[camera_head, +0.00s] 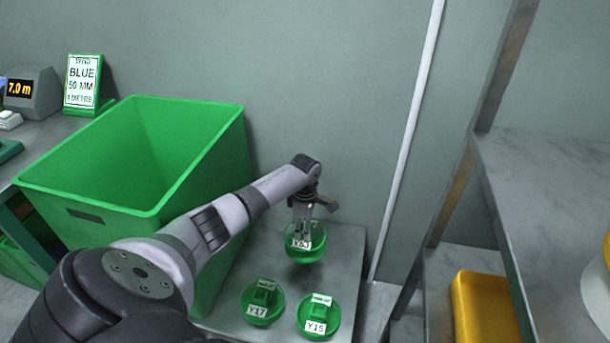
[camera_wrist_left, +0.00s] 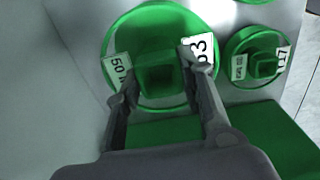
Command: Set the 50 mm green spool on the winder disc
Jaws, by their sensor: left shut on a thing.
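My left gripper (camera_head: 302,234) is shut on the hub of a green spool (camera_head: 304,254), over the grey table beside the green bin. This spool looks raised a little, with a dark shadow under it. In the left wrist view the same spool (camera_wrist_left: 150,100) fills the space between the fingers; a white tag on its left reads "50 M", and another is partly covered by a finger. The winder disc does not show in either view. My right gripper is not in view.
Two green spools, tagged Y17 (camera_head: 263,302) and Y15 (camera_head: 318,317), sit on the grey table (camera_head: 345,240). A tall green bin (camera_head: 195,200) stands left. A sign (camera_head: 82,80) reads "BLUE 50 MM" by a 7.0 m display (camera_head: 30,92). Shelving with a yellow bin (camera_head: 485,310) stands right.

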